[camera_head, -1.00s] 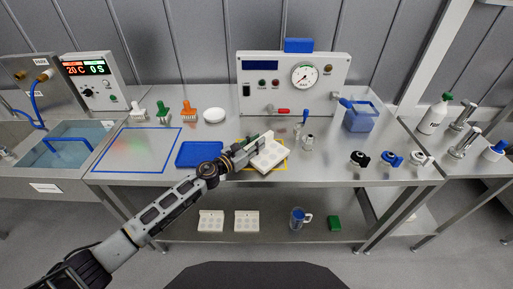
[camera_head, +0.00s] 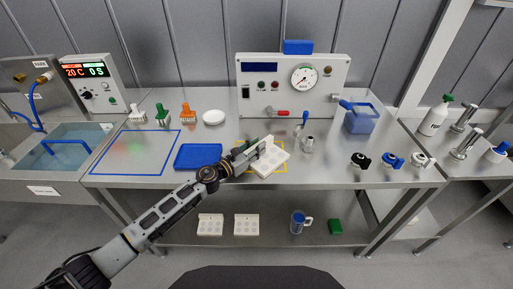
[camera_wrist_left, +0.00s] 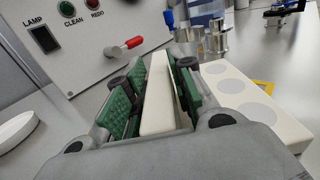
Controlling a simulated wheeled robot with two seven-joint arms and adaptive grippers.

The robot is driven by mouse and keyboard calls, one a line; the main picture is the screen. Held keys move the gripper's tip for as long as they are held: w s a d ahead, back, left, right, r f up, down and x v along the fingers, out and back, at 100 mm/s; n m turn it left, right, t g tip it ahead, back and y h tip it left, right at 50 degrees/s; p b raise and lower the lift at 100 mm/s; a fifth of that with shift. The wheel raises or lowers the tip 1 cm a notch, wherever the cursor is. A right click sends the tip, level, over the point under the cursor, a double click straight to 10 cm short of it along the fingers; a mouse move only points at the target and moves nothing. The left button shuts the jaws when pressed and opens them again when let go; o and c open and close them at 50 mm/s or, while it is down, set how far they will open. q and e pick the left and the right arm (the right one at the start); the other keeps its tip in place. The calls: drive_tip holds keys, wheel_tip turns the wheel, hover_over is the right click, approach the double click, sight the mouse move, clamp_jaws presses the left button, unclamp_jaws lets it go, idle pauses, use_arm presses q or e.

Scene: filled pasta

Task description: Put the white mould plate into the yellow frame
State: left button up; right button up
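The white mould plate (camera_head: 270,160) has round recesses and an upright flange at its back left. My left gripper (camera_head: 247,149) is shut on that flange. In the left wrist view the flange of the mould plate (camera_wrist_left: 157,95) stands between the green finger pads of the gripper (camera_wrist_left: 155,97), with the round recesses to the right. The yellow frame (camera_head: 286,170) is a thin outline on the bench, mostly hidden under the plate. I cannot tell whether the plate touches the bench. My right gripper is not in view.
A blue tray (camera_head: 198,156) lies left of the plate. The control box (camera_head: 292,85) with a gauge and red lever stands behind. A small metal cylinder (camera_head: 307,144) stands right of the plate. Two more white plates (camera_head: 246,224) are on the lower shelf.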

use_arm(q)
drive_tip(key=shift+o, duration=1.1)
drive_tip(key=shift+r, duration=0.15)
drive_tip(key=shift+s+a, duration=0.55)
drive_tip(key=v, duration=0.4)
drive_tip(key=shift+s+a, duration=0.2)
drive_tip(key=shift+b+v, duration=0.4)
drive_tip(key=shift+v, duration=0.8)
drive_tip(key=shift+b+v, duration=0.35)
drive_tip(key=shift+v, duration=1.1)
drive_tip(key=shift+s+a, duration=0.15)
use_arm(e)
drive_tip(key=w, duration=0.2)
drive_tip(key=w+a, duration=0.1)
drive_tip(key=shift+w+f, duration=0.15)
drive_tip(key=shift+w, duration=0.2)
